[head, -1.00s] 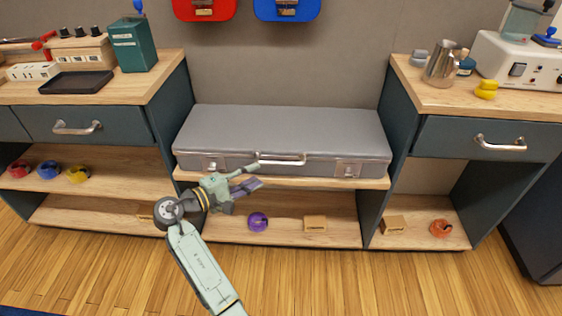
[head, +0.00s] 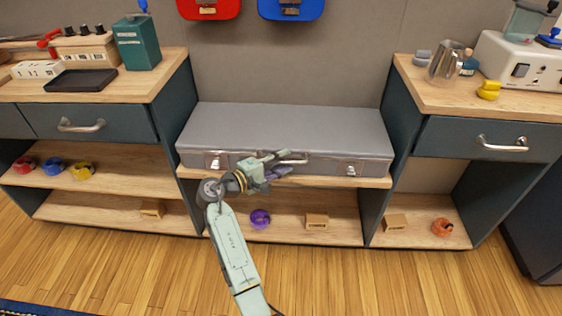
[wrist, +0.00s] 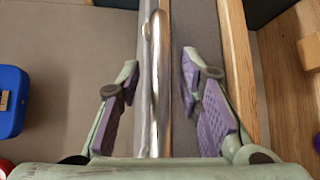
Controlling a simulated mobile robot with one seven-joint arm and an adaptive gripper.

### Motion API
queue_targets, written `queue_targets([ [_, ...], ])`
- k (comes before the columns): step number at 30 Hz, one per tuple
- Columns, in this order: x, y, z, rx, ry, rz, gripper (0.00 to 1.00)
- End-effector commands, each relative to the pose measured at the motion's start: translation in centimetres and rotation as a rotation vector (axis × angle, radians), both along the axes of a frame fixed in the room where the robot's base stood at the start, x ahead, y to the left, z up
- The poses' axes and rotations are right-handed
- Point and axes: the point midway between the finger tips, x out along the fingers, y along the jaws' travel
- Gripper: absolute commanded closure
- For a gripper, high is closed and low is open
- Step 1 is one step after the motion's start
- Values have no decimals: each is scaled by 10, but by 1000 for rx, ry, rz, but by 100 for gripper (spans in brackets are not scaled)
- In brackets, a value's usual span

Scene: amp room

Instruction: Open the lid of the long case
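The long grey case (head: 285,127) lies flat with its lid closed on the middle shelf. Its front carries a silver handle (head: 291,161), with a left latch (head: 216,162) and a right latch (head: 352,170). My gripper (head: 285,163) is at the case front, overlapping the left part of the handle in the head view. In the wrist view, my gripper (wrist: 158,72) is open, with its purple-padded fingers on either side of the handle bar (wrist: 161,85). Gaps show between the pads and the bar. My arm hides part of the case front.
Wooden-topped counters with drawers stand left (head: 150,86) and right (head: 440,97) of the case. A lower shelf (head: 285,228) holds a purple roll (head: 260,218) and a small wooden block (head: 316,221). Red and blue bins hang above. The floor in front is clear.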

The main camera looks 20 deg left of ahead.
Motion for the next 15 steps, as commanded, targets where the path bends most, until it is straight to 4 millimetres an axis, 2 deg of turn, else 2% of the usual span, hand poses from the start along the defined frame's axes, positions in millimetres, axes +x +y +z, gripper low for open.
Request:
queue_targets([
  [15,0,0,0,0,0,0,100],
])
